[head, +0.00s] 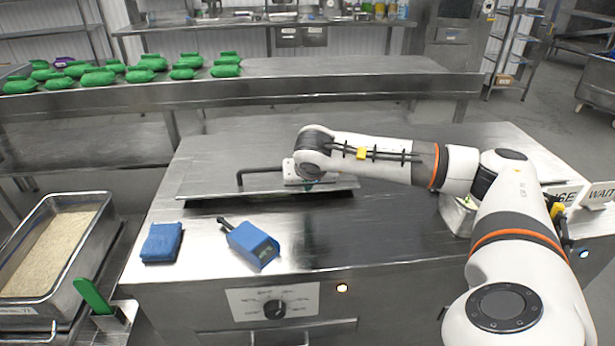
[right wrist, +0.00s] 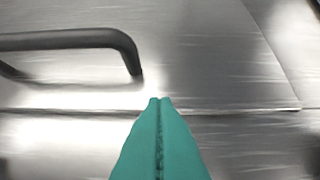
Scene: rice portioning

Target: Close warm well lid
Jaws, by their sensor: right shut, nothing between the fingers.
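The warm well lid (head: 225,186) is a flat metal plate on the steel counter, with a black bar handle (head: 240,178). A dark gap or shadow shows under its front edge, so it looks slightly raised there. My right gripper (head: 308,187) is over the lid's front part, right of the handle; my wrist hides most of it. In the right wrist view its teal fingers (right wrist: 160,101) are pressed together and empty. Their tips overlap the lid's front edge (right wrist: 240,109), beside the handle (right wrist: 100,40). I cannot tell whether they touch it. My left gripper is out of view.
A blue cloth (head: 161,243) and a blue handheld device (head: 253,244) lie on the counter in front of the lid. A rice pan (head: 104,215) and a green handle (head: 92,296) are at left. Signs (head: 598,195) stand at right. Green bundles (head: 98,78) lie on the back counter.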

